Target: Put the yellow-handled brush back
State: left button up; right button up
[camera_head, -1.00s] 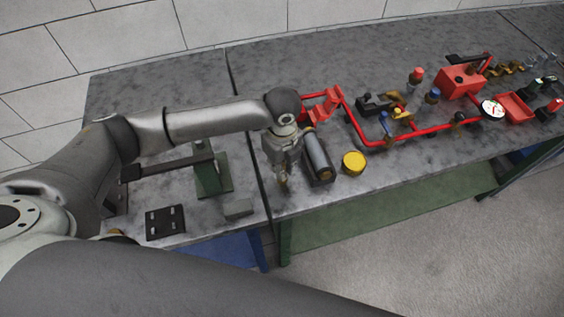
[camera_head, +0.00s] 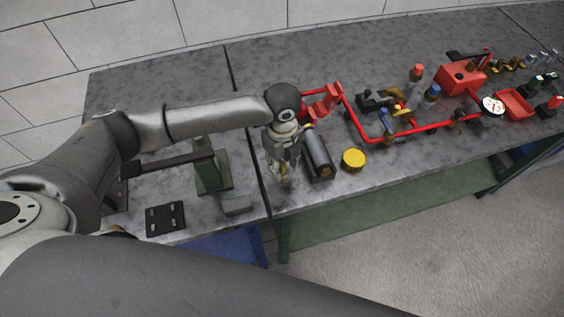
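My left gripper (camera_head: 282,174) points down above the front edge of the bench, just left of a dark cylinder lying in a holder (camera_head: 318,155). A small yellowish patch (camera_head: 283,168) shows at its fingers. It may be the handle of the brush, but it is too small to be sure. The bristles cannot be made out. Whether the fingers are closed on it cannot be told. My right gripper is not in view.
A yellow round can (camera_head: 354,158) stands right of the cylinder. Red piping (camera_head: 362,133) with valves runs to the right. A green stand (camera_head: 212,174), a grey block (camera_head: 238,205) and a dark slotted plate (camera_head: 166,219) are on the left bench.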

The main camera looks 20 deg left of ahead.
aim_at(282, 163)
pick_arm(q)
notch_tip(282, 163, up, 12)
jog(key=b, duration=0.2)
jog(key=shift+f, duration=0.15)
dwell(1.0)
